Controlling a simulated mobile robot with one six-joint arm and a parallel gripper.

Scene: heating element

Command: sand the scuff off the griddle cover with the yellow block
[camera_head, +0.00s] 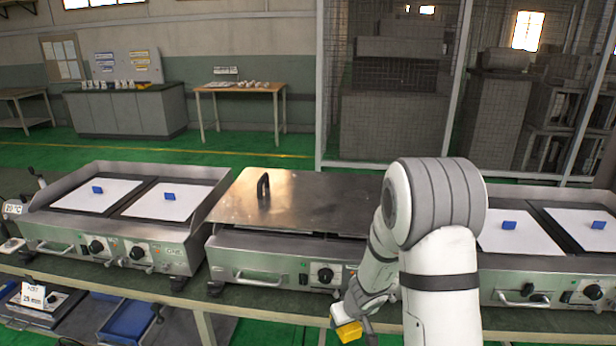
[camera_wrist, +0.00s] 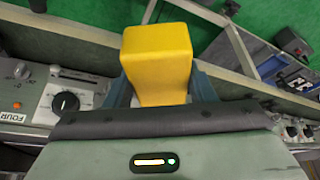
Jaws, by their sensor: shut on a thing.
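The yellow block (camera_wrist: 157,55) is held between the fingers of my gripper (camera_wrist: 157,88), which is shut on it. In the head view the yellow block (camera_head: 348,331) shows low in the picture, in front of the bench edge and below the middle griddle's front panel. My gripper (camera_head: 340,320) there is partly hidden behind my arm. The griddle cover (camera_head: 300,205) is a brushed metal lid with a black handle (camera_head: 263,186), lying on the middle griddle. My arm hides its right end. Bright reflections lie on the cover; I cannot make out the scuff.
A griddle (camera_head: 140,185) with white sheets and blue blocks stands left of the covered one, and a similar griddle (camera_head: 530,265) stands right. The covered griddle's knob (camera_head: 326,275) and handle face the front. A blue tray (camera_head: 130,320) sits on the lower shelf.

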